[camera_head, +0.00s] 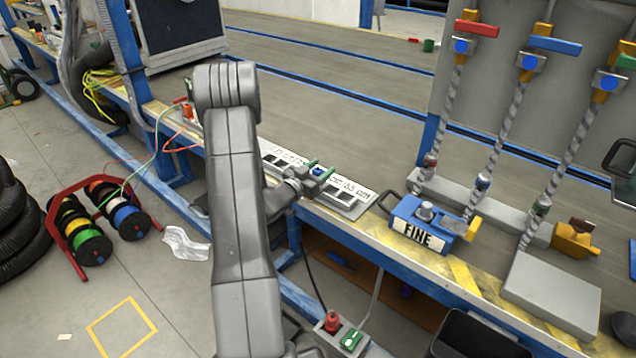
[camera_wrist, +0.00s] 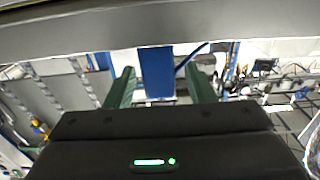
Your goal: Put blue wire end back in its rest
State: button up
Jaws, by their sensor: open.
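The blue wire end (camera_head: 318,171) is at the labelled panel (camera_head: 349,203) on the bench edge, partly hidden by my gripper (camera_head: 317,174). In the wrist view, the blue wire end (camera_wrist: 157,74) is a blue block between the two green fingers of my gripper (camera_wrist: 163,88). My gripper is open around it, with a visible gap on the right side and a smaller one on the left. A dark blue cable (camera_wrist: 190,57) shows to its right. I cannot tell which slot it is at. Its rest is not clearly identifiable.
A blue box marked FINE (camera_head: 420,228) stands on the bench right of the panel. Cable spools (camera_head: 100,220) stand on the floor at left.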

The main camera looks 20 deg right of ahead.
jog(key=shift+w+d, duration=0.3)
jog(key=shift+d, duration=0.15)
jog(key=c, duration=1.1)
